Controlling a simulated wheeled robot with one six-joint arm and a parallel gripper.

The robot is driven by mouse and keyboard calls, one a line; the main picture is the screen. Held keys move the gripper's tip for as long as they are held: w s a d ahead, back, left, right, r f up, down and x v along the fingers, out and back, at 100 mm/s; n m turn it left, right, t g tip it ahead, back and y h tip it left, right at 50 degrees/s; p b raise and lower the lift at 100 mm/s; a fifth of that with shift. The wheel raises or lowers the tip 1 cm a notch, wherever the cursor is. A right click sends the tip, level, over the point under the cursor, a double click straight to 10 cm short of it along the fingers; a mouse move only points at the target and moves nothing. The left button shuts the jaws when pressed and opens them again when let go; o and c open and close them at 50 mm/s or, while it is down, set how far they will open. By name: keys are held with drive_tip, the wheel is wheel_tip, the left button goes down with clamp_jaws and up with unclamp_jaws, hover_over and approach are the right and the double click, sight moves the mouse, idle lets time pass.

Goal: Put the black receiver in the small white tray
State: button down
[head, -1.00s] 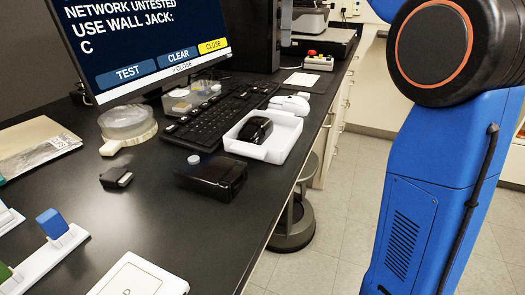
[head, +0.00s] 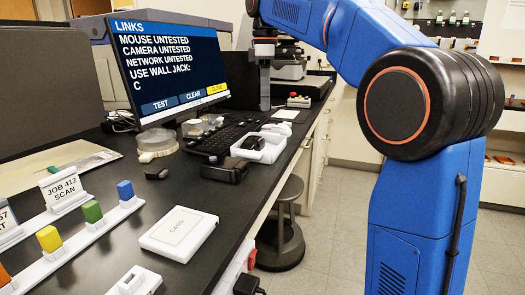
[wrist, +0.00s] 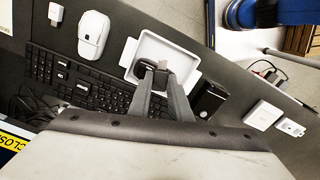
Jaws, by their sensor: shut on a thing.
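My gripper (wrist: 156,70) is shut on a small dark piece (wrist: 160,80), which looks like the black receiver; the fingers hide much of it. The small white tray (wrist: 180,55) is behind the fingertips in the wrist view. I cannot tell the height between them. In the head view the tray (head: 271,154) stands near the desk's right edge, with a rounded black thing (head: 253,143) in it. My gripper (head: 265,107) hangs down beyond the tray there, and its load is too small to make out.
A black box (head: 223,170) stands just in front of the tray. A white mouse (wrist: 93,35) and the keyboard (wrist: 70,75) lie beside it. A small black adapter (head: 156,174) lies on the desk. Block racks and a white case (head: 180,233) are nearer.

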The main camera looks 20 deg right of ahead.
drive_tip(key=shift+f, duration=2.15)
drive_tip(key=c, duration=1.5)
unclamp_jaws()
drive_tip(key=shift+c, duration=0.2)
drive_tip(key=shift+r, duration=0.1)
